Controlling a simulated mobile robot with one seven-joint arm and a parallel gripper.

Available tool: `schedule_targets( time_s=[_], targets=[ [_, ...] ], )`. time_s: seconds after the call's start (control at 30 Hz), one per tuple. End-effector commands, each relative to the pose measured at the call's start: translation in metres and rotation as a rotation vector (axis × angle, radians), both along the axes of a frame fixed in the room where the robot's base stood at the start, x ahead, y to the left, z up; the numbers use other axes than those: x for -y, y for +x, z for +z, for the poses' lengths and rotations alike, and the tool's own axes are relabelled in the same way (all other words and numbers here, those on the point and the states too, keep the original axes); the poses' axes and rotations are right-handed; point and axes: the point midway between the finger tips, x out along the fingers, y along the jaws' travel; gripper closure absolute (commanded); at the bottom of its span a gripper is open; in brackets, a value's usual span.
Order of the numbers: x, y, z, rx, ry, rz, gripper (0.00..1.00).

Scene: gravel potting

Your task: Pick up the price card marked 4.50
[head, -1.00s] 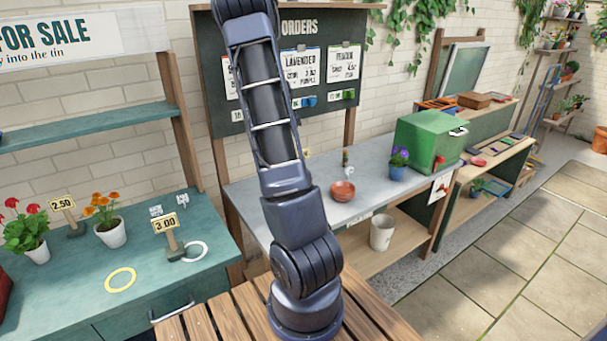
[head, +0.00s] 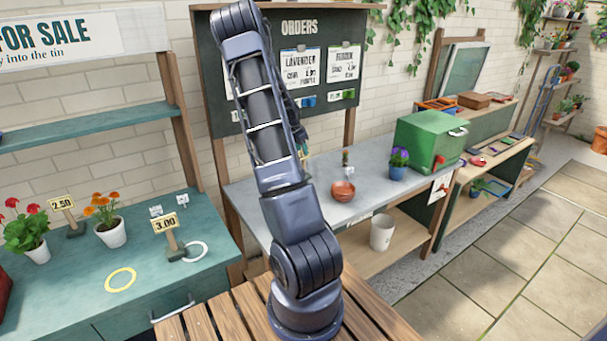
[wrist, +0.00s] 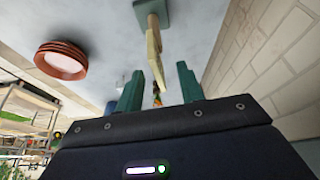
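In the wrist view a cream price card (wrist: 155,66) on a wooden post with a green base (wrist: 152,12) is seen almost edge-on, so its marking cannot be read. My gripper (wrist: 160,76) is open, its two green fingers apart on either side of the card's lower end in the picture, with visible gaps. In the head view my arm hides most of the gripper and this card. Two other price cards stand on the green table at the left: one marked 3.00 (head: 164,223) and one marked 2.50 (head: 61,203).
A terracotta bowl (head: 342,191) stands on the grey bench near my gripper; it also shows in the wrist view (wrist: 61,60). A blue pot (head: 398,172) and a green box (head: 430,142) are farther right. The brick wall is close behind the bench.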

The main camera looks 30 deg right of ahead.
Motion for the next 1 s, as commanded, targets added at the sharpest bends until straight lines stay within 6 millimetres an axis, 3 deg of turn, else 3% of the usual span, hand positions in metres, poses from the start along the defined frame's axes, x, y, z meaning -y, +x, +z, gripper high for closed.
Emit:
schedule_targets(
  time_s=[0.3,0.57,0.77,1.0],
  targets=[
    [0.017,0.000,-0.037,-0.002,0.001,-0.001,0.62],
    [0.018,0.000,-0.041,0.000,0.000,0.000,0.62],
    [0.018,0.000,-0.040,0.000,0.000,0.001,1.00],
    [0.018,0.000,-0.041,-0.001,0.001,0.001,1.00]
  ],
)
